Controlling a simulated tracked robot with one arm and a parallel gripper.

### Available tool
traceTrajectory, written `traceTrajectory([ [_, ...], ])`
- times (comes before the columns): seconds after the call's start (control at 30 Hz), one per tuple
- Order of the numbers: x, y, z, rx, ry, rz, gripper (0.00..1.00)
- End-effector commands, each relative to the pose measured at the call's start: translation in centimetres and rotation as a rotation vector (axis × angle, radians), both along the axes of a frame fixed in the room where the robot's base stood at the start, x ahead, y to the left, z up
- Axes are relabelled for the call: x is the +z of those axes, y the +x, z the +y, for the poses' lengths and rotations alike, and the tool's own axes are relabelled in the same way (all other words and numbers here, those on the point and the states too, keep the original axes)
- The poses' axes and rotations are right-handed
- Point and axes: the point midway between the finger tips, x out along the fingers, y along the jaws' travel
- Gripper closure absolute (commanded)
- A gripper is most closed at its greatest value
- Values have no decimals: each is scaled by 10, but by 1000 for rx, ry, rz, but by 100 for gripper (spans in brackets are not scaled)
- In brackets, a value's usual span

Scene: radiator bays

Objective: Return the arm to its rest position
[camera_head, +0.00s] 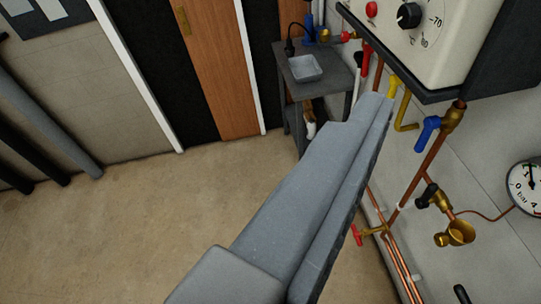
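A long grey part of my gripper (345,145) reaches from the bottom middle up to the right. It has a blocky base, a narrow raised strip along its right side and a dark rough edge. I see no object held at its tip. Only this one grey shape shows clearly, so I cannot tell whether the fingers are apart or together. Its tip appears in front of the copper pipes, below the white boiler box (440,40). The rest of my arm is out of view.
A small grey table (325,82) with a tray (304,68) stands at the back. Copper pipes, a blue valve handle (427,133), a brass fitting (460,233) and a pressure gauge (525,187) line the right wall. Dark pipes (45,125) stand at left. The beige floor (130,235) is clear.

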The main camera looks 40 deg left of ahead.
Motion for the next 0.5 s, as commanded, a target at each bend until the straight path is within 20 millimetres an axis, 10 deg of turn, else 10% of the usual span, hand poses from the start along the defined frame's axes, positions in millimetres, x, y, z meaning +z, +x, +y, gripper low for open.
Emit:
traceTrajectory([
  [0.5, -20, 0, 1, 3, 0, 0, 19],
])
